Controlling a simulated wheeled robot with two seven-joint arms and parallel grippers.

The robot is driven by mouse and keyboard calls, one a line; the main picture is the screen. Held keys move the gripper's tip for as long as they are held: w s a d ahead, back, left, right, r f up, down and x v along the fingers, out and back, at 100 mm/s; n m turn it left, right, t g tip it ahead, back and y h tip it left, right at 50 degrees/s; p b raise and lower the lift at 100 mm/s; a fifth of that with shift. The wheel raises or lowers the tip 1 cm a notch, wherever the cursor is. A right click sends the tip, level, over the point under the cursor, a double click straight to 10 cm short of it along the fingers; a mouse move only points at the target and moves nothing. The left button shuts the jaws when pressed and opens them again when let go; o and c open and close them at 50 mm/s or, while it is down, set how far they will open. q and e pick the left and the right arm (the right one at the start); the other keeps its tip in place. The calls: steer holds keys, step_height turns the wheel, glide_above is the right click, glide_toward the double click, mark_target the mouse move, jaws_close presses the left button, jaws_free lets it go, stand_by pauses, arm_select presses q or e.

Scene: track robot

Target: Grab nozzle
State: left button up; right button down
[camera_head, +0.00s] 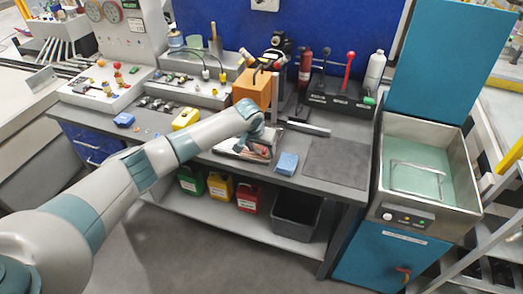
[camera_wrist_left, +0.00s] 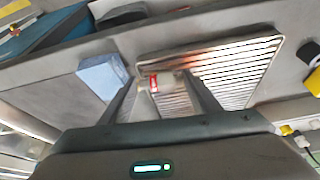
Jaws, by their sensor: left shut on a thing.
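My left gripper (camera_head: 264,150) reaches down over a metal ribbed tray (camera_head: 229,148) on the workbench. In the left wrist view its two dark fingers (camera_wrist_left: 165,92) are shut on a small metallic piece with a red mark, which I take to be the nozzle (camera_wrist_left: 154,83). The piece lies between the fingers over the near edge of the ribbed tray (camera_wrist_left: 240,65). In the head view the nozzle is mostly hidden by the gripper, and its exact shape is unclear. My right gripper is not in view.
A folded blue cloth (camera_head: 287,163) lies just right of the tray. An orange block (camera_head: 252,88) stands behind the gripper. A dark mat (camera_head: 337,163) lies bare to the right, beside a teal-lidded sink unit (camera_head: 421,160). A yellow container (camera_head: 186,118) stands left.

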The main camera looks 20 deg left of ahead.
mark_target(261, 150)
arm_select(q)
steer(key=shift+r, duration=0.1)
steer(key=shift+r+b, duration=0.4)
steer(key=shift+r, duration=0.1)
step_height(261, 150, up, 2)
steer(key=shift+r+b, duration=0.1)
steer(key=shift+b, duration=0.55)
steer(key=w+d+r+b, duration=0.5)
steer(key=d+r, duration=0.2)
steer(key=d, duration=0.3)
steer(key=shift+w+d+r, duration=0.2)
steer(key=shift+r, duration=0.1)
